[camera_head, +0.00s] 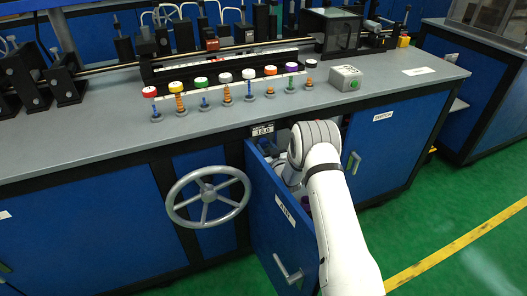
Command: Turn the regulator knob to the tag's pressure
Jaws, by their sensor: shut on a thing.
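My white arm reaches into the cabinet behind the open blue door (272,225), in the middle of the camera_head view. My gripper is hidden behind my arm and the door, so what it holds does not show. The regulator knob does not show either; the cabinet's inside is mostly covered. A dark purple bit (305,203) shows between the door and my arm.
A grey handwheel (208,197) stands out left of the door. The door swings out toward the camera, with a handle (288,270) low on it. Green floor is free at right.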

